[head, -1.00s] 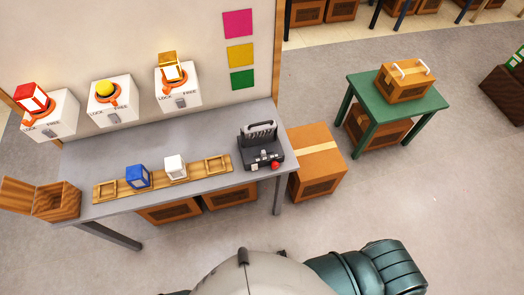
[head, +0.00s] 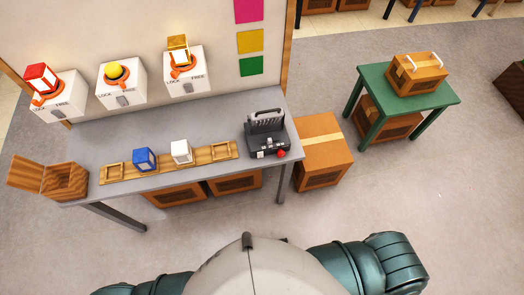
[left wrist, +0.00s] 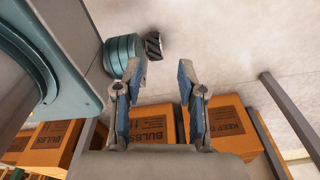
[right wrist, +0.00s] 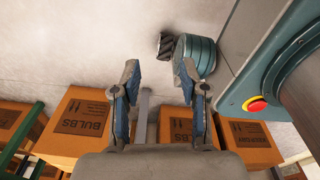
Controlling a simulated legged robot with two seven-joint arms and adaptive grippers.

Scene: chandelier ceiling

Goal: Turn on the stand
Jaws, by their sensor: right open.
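A black device (head: 268,138) with a handle-like rack, small controls and a red button (head: 281,154) stands at the right end of the grey table (head: 215,112). Three white boxes marked LOCK and FREE are on the wall behind, each with an orange ring and a grey lever. They carry a red lamp (head: 42,77), a yellow bulb (head: 117,72) and a gold lantern (head: 179,50). I cannot tell which thing is the stand. My left gripper (left wrist: 162,75) and right gripper (right wrist: 157,75) are open and empty in their wrist views, away from the table; neither shows in the head view.
A wooden strip (head: 205,156) on the table holds a blue cube (head: 145,159) and a white cube (head: 181,151). An open wooden box (head: 65,180) is at the left end. A cardboard box (head: 323,142) and a green table (head: 432,91) stand right. Floor in front is clear.

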